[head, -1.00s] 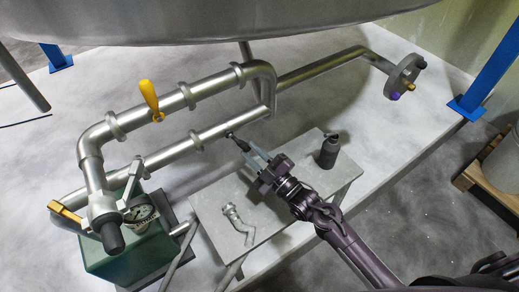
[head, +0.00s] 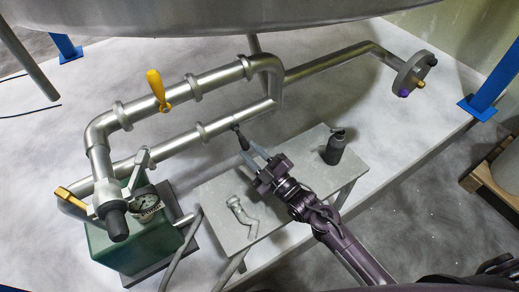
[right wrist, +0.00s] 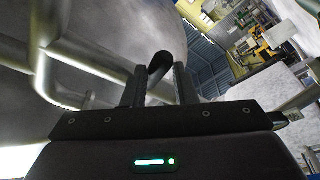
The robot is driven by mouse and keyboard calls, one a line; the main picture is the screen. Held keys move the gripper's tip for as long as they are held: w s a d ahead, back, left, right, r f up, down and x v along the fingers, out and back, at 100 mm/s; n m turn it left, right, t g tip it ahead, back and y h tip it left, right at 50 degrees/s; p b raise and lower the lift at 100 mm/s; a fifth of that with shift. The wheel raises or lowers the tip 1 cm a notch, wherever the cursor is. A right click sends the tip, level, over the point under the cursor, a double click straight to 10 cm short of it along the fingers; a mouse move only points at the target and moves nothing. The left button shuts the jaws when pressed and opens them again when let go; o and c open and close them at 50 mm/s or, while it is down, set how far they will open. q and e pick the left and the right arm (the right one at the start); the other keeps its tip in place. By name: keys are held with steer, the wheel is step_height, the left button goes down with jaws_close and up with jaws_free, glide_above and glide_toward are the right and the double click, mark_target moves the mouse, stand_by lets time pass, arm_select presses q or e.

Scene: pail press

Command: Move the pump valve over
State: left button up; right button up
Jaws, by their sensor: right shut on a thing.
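A small lever with a black handle (head: 243,142) sticks out from the lower steel pipe (head: 215,127) and points down toward the bench. My right gripper (head: 254,155) is shut around the handle's outer end. In the right wrist view the dark rounded handle (right wrist: 160,66) shows between the two fingers. The green pump (head: 125,240) at lower left carries a round gauge (head: 147,203), a yellow-tipped lever (head: 72,198) and a grey lever (head: 139,168). Which of these is called the pump valve, I cannot tell. My left gripper is out of view.
A grey bench (head: 210,190) below the gripper holds a bent metal fitting (head: 242,217) and a dark bottle (head: 335,148). A yellow handle (head: 156,85) stands on the upper pipe. A large tank (head: 200,22) hangs above.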

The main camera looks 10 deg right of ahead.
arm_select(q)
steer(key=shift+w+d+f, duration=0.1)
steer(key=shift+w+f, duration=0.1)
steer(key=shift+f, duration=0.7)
arm_select(e)
steer(key=shift+a+f, duration=0.3)
steer(key=shift+f, duration=0.2)
steer(key=shift+o, duration=0.4)
steer(key=shift+s+a, duration=0.35)
steer(key=shift+a, duration=0.45)
steer(key=o, duration=0.8)
steer(key=shift+a, duration=0.15)
steer(key=shift+w+f, duration=0.1)
steer(key=shift+f, duration=0.05)
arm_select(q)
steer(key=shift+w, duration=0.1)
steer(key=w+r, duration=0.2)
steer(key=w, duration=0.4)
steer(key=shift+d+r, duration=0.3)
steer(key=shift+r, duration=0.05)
arm_select(e)
steer(key=v, duration=0.2)
steer(key=r+v, duration=0.1)
steer(key=v, duration=0.4)
steer(key=shift+s+d+r, duration=0.2)
steer(key=shift+s+d, duration=0.05)
steer(key=shift+d, duration=0.05)
